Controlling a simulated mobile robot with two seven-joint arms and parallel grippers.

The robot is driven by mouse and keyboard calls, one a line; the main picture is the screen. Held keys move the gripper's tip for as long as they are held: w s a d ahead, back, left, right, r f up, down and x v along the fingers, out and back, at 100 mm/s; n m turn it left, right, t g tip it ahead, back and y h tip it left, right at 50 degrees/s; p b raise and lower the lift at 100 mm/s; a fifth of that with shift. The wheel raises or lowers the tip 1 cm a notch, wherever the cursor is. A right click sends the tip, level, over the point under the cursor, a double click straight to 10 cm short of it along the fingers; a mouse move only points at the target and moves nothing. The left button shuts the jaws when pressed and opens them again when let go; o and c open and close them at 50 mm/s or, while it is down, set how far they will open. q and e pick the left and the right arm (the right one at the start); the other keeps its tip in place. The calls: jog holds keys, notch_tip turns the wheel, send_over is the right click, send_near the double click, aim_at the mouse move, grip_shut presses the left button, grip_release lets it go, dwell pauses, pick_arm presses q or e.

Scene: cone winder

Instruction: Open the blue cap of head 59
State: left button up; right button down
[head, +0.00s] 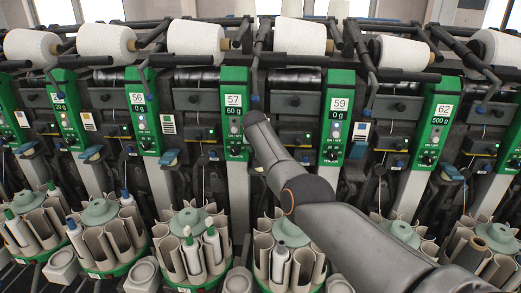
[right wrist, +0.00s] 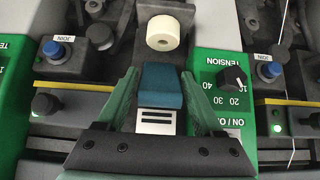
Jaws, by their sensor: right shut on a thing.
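The head 59 panel (head: 337,115) is green, right of my right arm in the head view. The blue cap (right wrist: 162,88) is a teal-blue block in the middle of the right wrist view, above a white label with dark bars (right wrist: 156,122). My right gripper (right wrist: 160,74) has its two green fingers on either side of the cap and is shut on it. Whether the cap is tilted I cannot tell. My left gripper is not in view.
A tension knob (right wrist: 233,78) sits close right of the gripper, and a white roll (right wrist: 163,32) beyond it. Blue JOIN buttons (right wrist: 53,50) flank it. Yarn cones (head: 299,37) line the top; bobbin carousels (head: 281,255) stand below. Neighbouring panel 57 (head: 234,110) is close left.

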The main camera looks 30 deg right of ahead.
dwell(0.4)
jog(key=shift+c, duration=0.7)
grip_release()
jog(key=shift+p+v, duration=0.6)
jog(key=shift+v, duration=0.75)
jog(key=b+v, duration=0.1)
jog(key=v, duration=0.8)
jog(key=shift+a+r, duration=0.15)
jog(key=shift+r, duration=0.2)
jog(key=shift+s, duration=0.1)
jog(key=shift+c, duration=0.2)
